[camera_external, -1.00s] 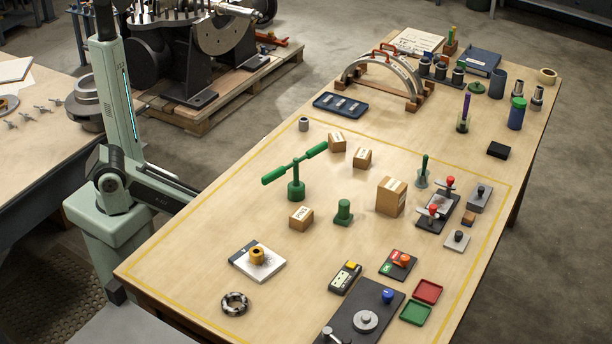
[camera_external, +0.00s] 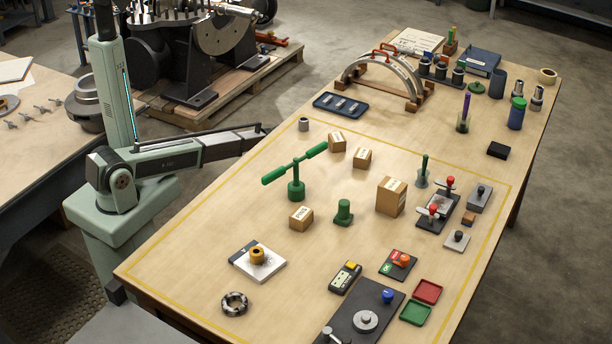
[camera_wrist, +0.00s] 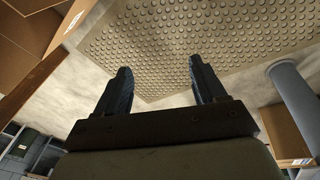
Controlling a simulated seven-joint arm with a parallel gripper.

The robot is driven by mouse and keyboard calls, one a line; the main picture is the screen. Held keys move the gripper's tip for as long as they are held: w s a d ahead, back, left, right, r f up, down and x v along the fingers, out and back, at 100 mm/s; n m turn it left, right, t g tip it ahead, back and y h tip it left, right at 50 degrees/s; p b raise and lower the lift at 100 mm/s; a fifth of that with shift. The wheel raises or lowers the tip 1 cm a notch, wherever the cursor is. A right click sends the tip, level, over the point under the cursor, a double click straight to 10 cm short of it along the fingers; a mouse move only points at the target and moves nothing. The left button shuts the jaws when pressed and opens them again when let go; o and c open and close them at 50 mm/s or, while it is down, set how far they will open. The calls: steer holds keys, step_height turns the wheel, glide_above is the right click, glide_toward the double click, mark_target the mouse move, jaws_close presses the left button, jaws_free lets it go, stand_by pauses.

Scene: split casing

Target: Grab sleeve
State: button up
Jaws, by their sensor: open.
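A small grey hollow cylinder (camera_external: 303,124), which looks like the sleeve, stands upright on the bench near the yellow line, left of the cardboard boxes. No sleeve shows in the wrist view. My gripper (camera_wrist: 158,82) is open in the wrist view, with nothing between its two dark fingers. In the external view my arm reaches right over the bench's left edge and ends short of the grey cylinder. My fingers cannot be made out there.
A green T-shaped stand (camera_external: 296,188) and several cardboard boxes (camera_external: 337,142) stand right of and in front of the cylinder. A dark blue tray (camera_external: 341,105) lies behind it. The wrist view shows a studded mat (camera_wrist: 200,40) and a grey post (camera_wrist: 292,95).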

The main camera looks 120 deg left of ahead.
steer(key=s+a+r+y, duration=0.2)
steer(key=s+a+r, duration=0.35)
steer(key=r, duration=0.35)
steer(key=s+a+r+y, duration=0.2)
steer(key=s+a+r, duration=0.3)
steer(key=r, duration=0.5)
step_height(320, 180, up, 30)
steer(key=m+t+h, duration=0.1)
steer(key=m+h, duration=0.4)
steer(key=m, duration=1)
glide_above(304, 120)
steer(key=d, duration=0.3)
steer(key=f, duration=0.4)
steer(key=a+f, duration=0.1)
steer(key=f, duration=0.7)
steer(key=shift+w+a+f, duration=0.3)
steer(key=shift+a+f, duration=0.05)
steer(key=shift+a, duration=0.05)
steer(key=c, duration=1.3)
steer(key=shift+o, duration=0.2)
